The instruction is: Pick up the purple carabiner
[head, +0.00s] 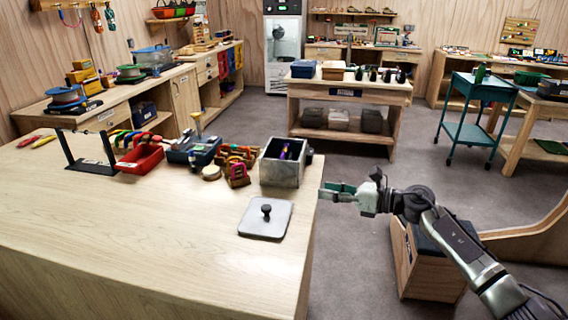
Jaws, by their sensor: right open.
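A purple item (284,152), which looks like the purple carabiner, shows inside an open grey metal box (281,174) near the table's right edge. The box walls hide its lower part. My right gripper (327,191) is open and empty, just off the table's right edge, to the right of the box and a little nearer than it. It is apart from the box. A grey square lid (265,219) with a dark knob lies flat on the table in front of the box. My left gripper is not in view.
Wooden holders (237,176) with coloured gear stand left of the box. A blue bin (193,152), a red bin (140,160) and a black rack (90,166) stand farther left. The front of the wooden table (130,240) is clear. A wooden cabinet (428,265) stands below my right arm.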

